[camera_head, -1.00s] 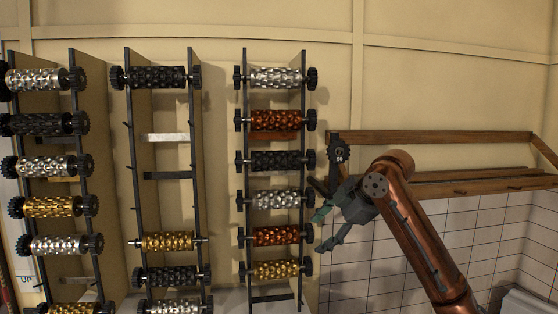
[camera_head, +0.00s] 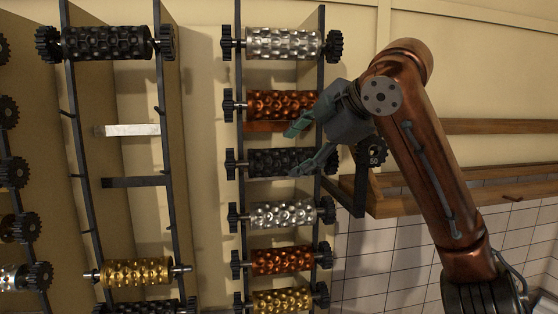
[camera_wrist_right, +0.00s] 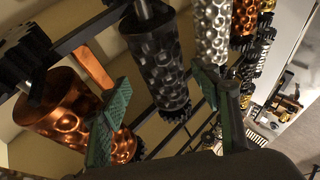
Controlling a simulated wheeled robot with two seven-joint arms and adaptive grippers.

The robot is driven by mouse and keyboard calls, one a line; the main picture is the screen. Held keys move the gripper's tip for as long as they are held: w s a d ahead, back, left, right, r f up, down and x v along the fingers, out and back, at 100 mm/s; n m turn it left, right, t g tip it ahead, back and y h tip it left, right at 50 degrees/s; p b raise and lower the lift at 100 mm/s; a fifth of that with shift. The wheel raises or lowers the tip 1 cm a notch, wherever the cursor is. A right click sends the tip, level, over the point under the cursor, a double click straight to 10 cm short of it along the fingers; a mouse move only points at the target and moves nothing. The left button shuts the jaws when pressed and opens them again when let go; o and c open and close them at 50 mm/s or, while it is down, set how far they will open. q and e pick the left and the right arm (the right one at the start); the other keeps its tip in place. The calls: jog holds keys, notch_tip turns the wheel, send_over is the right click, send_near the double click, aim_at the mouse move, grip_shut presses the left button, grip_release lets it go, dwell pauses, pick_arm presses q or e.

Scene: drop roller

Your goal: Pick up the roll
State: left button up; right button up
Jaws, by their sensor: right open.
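My right gripper (camera_head: 293,149) is open in front of the right rack, its green fingers pointing left. In the head view its upper finger overlaps the lower edge of a copper roll (camera_head: 270,104), and its lower finger overlaps the black roll (camera_head: 265,163) below. In the right wrist view the black roll (camera_wrist_right: 158,65) shows between and beyond the open fingers (camera_wrist_right: 165,110). A copper roll (camera_wrist_right: 55,115) is beside the left finger. I cannot tell whether a finger touches a roll. My left gripper is not in view.
The right rack also holds a silver roll (camera_head: 284,43) on top, and a silver (camera_head: 282,215), a copper (camera_head: 282,261) and a gold roll (camera_head: 283,299) lower down. The middle rack has a black roll (camera_head: 107,43), a gold roll (camera_head: 137,272) and empty places.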

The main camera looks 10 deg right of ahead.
aim_at(288, 156)
jog(key=shift+s+a+f, duration=0.15)
jog(key=shift+a+f, duration=0.1)
jog(key=p+x, duration=0.1)
jog(key=x, duration=0.2)
jog(key=shift+w+d+r+p, duration=0.1)
jog(key=shift+w+p, duration=0.15)
jog(key=shift+p, duration=0.15)
jog(key=x, duration=0.2)
jog(key=shift+w+d+f, duration=0.15)
jog(key=shift+w+f, duration=0.1)
jog(key=shift+w, duration=0.2)
jog(key=shift+s, duration=0.45)
jog(key=shift+a, duration=0.2)
jog(key=shift+c, duration=0.5)
jog(key=shift+w, duration=0.3)
jog(key=c, duration=0.5)
jog(key=shift+s, duration=0.15)
jog(key=c, duration=0.3)
grip_shut()
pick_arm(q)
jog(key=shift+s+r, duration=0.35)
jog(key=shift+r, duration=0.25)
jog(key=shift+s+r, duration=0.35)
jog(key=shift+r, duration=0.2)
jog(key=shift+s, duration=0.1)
pick_arm(e)
jog(key=shift+r, duration=0.2)
